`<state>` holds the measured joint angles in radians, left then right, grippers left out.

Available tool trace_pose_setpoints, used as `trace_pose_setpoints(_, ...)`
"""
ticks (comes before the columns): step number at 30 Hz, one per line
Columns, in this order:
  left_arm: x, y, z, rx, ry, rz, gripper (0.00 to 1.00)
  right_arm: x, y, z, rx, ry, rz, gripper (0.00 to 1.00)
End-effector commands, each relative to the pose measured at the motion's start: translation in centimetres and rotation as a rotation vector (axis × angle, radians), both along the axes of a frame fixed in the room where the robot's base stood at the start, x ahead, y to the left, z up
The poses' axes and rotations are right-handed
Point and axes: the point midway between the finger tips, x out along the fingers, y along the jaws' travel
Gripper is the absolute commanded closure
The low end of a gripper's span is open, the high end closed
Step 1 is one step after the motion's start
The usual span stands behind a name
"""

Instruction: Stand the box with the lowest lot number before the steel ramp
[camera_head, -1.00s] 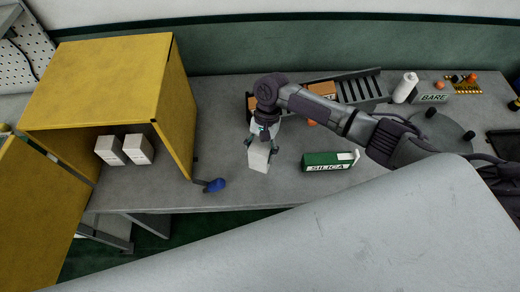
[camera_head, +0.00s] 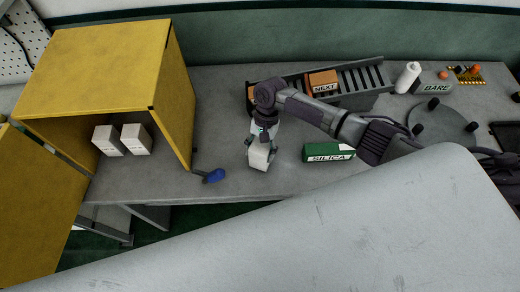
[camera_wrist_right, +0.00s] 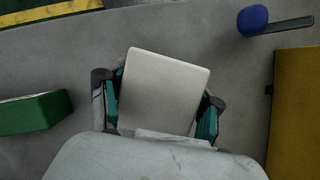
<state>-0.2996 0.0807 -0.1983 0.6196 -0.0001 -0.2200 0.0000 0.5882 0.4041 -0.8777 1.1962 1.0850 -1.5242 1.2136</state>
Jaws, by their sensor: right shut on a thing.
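My right gripper (camera_head: 262,142) is shut on a white box (camera_head: 259,158) over the front part of the grey bench, left of the green SILICA box. In the right wrist view the box (camera_wrist_right: 165,90) sits between both fingers; no lot number is readable on it. I cannot tell whether it touches the bench. Two more white boxes, a left one (camera_head: 108,141) and a right one (camera_head: 136,139), stand side by side in the yellow cabinet; their print is too small to read. The steel ramp (camera_head: 362,88) lies behind my right arm. My left gripper is not in view.
An orange NEXT box (camera_head: 323,82) sits on the ramp. The green SILICA box (camera_head: 328,152) lies right of the held box. A blue-headed tool (camera_head: 214,175) lies by the bench's front edge near the yellow cabinet (camera_head: 178,100). A white roll (camera_head: 407,77) stands right of the ramp.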

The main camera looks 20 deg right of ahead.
Motion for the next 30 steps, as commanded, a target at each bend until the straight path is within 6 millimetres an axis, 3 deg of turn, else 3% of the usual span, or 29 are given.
trace_pose_setpoints(27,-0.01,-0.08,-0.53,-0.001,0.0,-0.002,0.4,0.05,0.06,-0.91,0.001,-0.001,0.0,0.87)
trace_pose_setpoints(28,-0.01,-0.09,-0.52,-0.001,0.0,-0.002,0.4,0.05,0.06,-0.91,0.001,-0.001,0.0,0.34)
trace_pose_setpoints(30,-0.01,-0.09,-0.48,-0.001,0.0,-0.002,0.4,0.05,0.04,-0.87,0.001,-0.001,0.0,0.23)
